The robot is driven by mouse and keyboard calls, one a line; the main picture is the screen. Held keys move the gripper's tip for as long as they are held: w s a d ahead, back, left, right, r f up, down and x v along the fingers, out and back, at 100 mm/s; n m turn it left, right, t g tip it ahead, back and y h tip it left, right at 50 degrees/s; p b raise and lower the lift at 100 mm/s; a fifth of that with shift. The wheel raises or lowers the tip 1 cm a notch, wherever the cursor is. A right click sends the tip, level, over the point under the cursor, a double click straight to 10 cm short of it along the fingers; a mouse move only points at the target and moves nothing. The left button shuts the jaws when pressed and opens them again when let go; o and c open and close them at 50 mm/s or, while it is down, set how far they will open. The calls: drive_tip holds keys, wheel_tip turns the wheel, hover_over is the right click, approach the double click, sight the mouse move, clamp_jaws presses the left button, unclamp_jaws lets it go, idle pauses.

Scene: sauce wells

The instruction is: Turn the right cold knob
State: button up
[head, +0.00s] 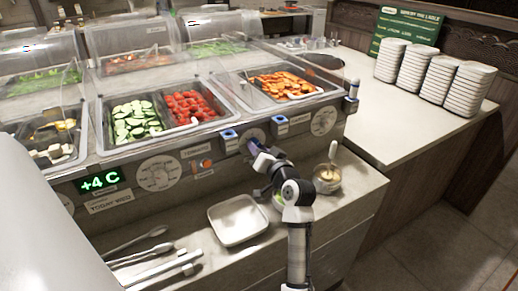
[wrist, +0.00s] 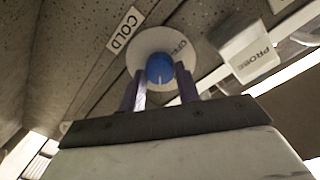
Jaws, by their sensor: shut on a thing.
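The blue cold knob (wrist: 159,68) sits on a round white dial plate (wrist: 143,47) beside a COLD label (wrist: 124,30) in the wrist view. A white line on the knob points toward the bottom of the picture. My gripper (wrist: 161,78) has its two purple fingers on either side of the knob and is shut on it. In the head view my gripper (head: 254,147) reaches up to the counter's front panel, and its fingers and wrist mostly hide the knob.
A PROBE-labelled holder (wrist: 247,50) is close beside the knob. Below the panel are a white square dish (head: 238,220), a small bowl with a spoon (head: 327,178) and utensils (head: 150,250). Plate stacks (head: 468,90) stand on the right counter.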

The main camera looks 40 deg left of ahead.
drive_tip(key=o, duration=1)
drive_tip(key=shift+c, duration=0.2)
drive_tip(key=b+v, duration=0.3)
drive_tip(key=v, duration=1.1)
drive_tip(key=shift+b, duration=0.35)
drive_tip(key=shift+a, duration=0.1)
